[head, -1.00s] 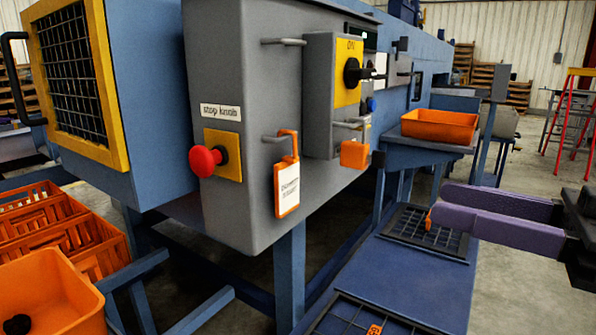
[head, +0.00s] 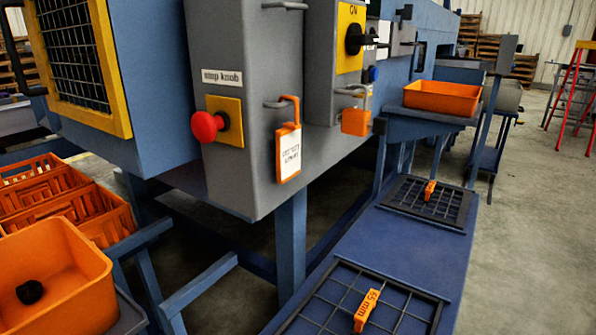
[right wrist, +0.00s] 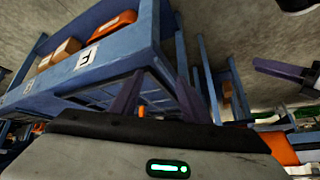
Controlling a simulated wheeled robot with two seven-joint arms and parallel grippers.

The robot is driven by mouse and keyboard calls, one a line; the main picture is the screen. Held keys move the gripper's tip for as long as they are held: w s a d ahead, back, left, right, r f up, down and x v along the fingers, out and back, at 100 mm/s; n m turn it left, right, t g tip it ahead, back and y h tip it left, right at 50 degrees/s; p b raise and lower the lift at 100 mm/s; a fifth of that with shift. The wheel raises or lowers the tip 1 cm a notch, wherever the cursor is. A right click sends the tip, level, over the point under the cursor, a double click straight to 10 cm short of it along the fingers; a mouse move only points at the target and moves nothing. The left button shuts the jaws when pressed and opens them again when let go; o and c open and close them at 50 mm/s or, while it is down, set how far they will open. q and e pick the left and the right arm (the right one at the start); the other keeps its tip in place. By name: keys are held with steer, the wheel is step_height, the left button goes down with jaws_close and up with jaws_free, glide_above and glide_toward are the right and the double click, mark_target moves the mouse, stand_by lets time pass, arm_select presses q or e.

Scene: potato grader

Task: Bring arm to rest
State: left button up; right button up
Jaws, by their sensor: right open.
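My right gripper (right wrist: 157,97) shows in the right wrist view, with its dark purple fingers apart and nothing seen between them. It is out of the head view. A small purple, gripper-like shape (right wrist: 285,70) at the right of the wrist view may be my left gripper; its jaws are too small to read. The head view shows neither arm.
The grey control cabinet (head: 250,150) has a red stop knob (head: 208,126) and hanging tag (head: 288,153). Grids (head: 405,315) with orange handles lie on the blue bench (head: 385,248). An orange tray (head: 442,97) stands behind; an orange bin (head: 75,275) is front left.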

steer(key=s+d+f+m+g+h, duration=0.35)
steer(key=s+f, duration=0.25)
steer(key=s, duration=0.4)
arm_select(q)
step_height(320, 180, up, 6)
steer(key=p, duration=0.8)
steer(key=shift+w+a, duration=0.15)
steer(key=shift+a, duration=0.05)
arm_select(e)
steer(key=w+a+f+n+t+y, duration=0.1)
steer(key=w+a+f+t+y, duration=0.1)
steer(key=w+a+t, duration=0.3)
steer(key=shift+a+t, duration=0.45)
steer(key=shift+a, duration=0.65)
arm_select(q)
steer(key=shift+s+f, duration=0.1)
steer(key=shift+s, duration=0.1)
arm_select(e)
steer(key=shift+f, duration=0.1)
